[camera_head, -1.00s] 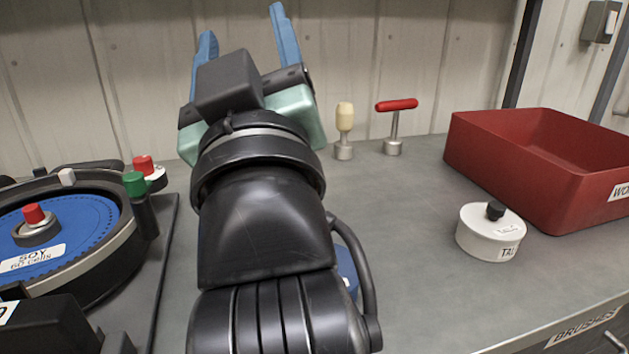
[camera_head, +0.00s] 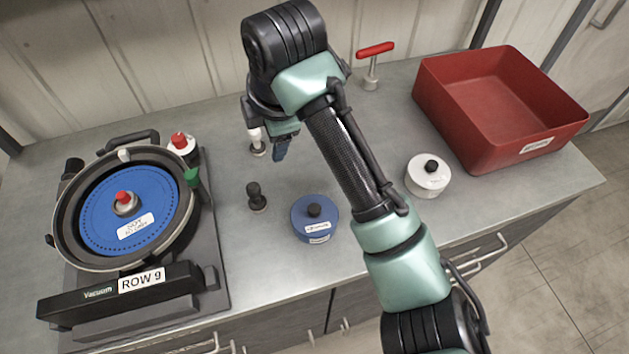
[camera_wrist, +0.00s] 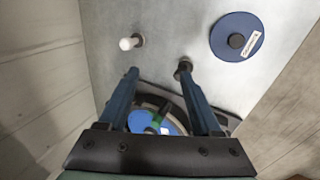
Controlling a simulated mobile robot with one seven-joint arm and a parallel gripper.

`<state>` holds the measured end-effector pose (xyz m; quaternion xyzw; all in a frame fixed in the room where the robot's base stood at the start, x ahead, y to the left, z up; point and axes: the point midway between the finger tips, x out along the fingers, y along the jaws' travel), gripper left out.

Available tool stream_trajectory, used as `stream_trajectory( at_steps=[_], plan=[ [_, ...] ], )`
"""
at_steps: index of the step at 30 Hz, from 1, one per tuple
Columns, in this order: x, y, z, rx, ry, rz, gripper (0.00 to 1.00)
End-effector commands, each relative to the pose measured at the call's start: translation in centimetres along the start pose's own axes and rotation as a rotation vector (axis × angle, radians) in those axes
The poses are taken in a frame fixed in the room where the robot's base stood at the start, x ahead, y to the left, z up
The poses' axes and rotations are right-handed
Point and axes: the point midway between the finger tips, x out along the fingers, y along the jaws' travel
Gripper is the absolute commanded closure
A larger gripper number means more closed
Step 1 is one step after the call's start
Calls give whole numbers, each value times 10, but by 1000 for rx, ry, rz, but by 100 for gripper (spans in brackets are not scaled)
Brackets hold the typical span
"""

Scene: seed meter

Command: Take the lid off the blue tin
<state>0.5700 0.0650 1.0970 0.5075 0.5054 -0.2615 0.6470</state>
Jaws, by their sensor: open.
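The blue tin (camera_head: 320,238) stands on the bench in the head view, in front of and right of my gripper. Its lid (camera_head: 300,213) is on, with a black knob (camera_head: 314,210) on top and a white label. In the wrist view the tin's lid (camera_wrist: 225,28) shows from above at the upper right, with its knob (camera_wrist: 236,41). My gripper (camera_wrist: 157,72) has its two blue fingers apart with nothing between them. In the head view my gripper (camera_head: 279,150) hangs above the back of the bench, partly hidden by my arm, clear of the tin.
A small black-knobbed tool (camera_head: 256,197) stands left of the tin. A pale-handled tool (camera_head: 257,144) is by my gripper. The seed meter (camera_head: 72,228) is at left, a white tin (camera_head: 420,182) and red bin (camera_head: 480,140) at right. A red T-handle (camera_head: 374,65) stands behind.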

Motion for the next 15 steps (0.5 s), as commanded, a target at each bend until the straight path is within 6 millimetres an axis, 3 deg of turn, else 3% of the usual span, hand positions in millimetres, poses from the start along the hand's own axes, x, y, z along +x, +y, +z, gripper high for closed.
stream_trajectory(
  at_steps=[1,7,11,15],
  plan=[
    [-20,-6,10,-38,-10,-84,34],
    [-39,-46,34,-164,2,-327,34],
    [-43,-60,40,-199,14,-395,34],
    [-28,-70,40,-208,21,-411,34]
  ],
)
